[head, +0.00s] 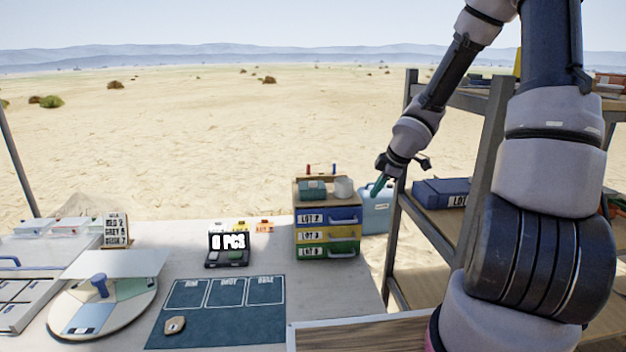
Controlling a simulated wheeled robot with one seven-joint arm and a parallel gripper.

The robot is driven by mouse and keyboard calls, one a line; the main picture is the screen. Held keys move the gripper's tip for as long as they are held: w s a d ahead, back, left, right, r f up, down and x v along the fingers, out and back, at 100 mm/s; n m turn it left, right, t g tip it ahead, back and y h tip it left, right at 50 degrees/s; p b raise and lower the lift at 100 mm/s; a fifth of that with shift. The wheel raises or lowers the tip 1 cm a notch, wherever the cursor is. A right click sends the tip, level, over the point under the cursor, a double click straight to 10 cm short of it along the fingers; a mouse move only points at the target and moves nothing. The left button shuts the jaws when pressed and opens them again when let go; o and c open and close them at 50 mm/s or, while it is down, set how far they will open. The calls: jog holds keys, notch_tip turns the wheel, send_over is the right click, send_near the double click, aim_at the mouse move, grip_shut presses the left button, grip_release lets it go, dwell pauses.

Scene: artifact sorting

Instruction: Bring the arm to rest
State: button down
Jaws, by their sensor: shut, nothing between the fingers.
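My arm comes in from the right side of the head view and bends down to the left. My gripper (378,186) is at its end, shut and empty, pointing down. It hangs at the right of the small drawer unit (327,248), in front of or above a pale blue container (375,212); I cannot tell whether it touches it. The fingertips are small and partly blend with the container behind.
A shelf rack (437,235) with a blue box (440,192) stands close at the right. Open sand lies behind.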

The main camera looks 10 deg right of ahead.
jog(key=s+d+r+m+h, duration=0.25)
jog(key=s+r+m, duration=0.2)
jog(key=r, duration=0.35)
jog(key=s+d+r+m+h, duration=0.2)
jog(key=s+d+r+m, duration=0.1)
jog(key=r+m, duration=0.3)
jog(key=s+a+r+m+y, duration=0.1)
jog(key=s+a+r+m, duration=0.1)
jog(key=s+r+m, duration=0.1)
jog(key=s+a+r+m+t+y, duration=0.1)
jog(key=s+a+r+m, duration=0.1)
jog(key=s+r, duration=0.4)
jog(key=s+a+r+m+t+y, duration=0.1)
jog(key=s+a+r+m+y, duration=0.1)
jog(key=s, duration=0.5)
notch_tip(320, 180, up, 2)
jog(key=shift+s+a+r+m, duration=0.15)
jog(key=shift+s+a+m, duration=0.2)
jog(key=shift+a+m, duration=0.45)
jog(key=shift+d, duration=0.2)
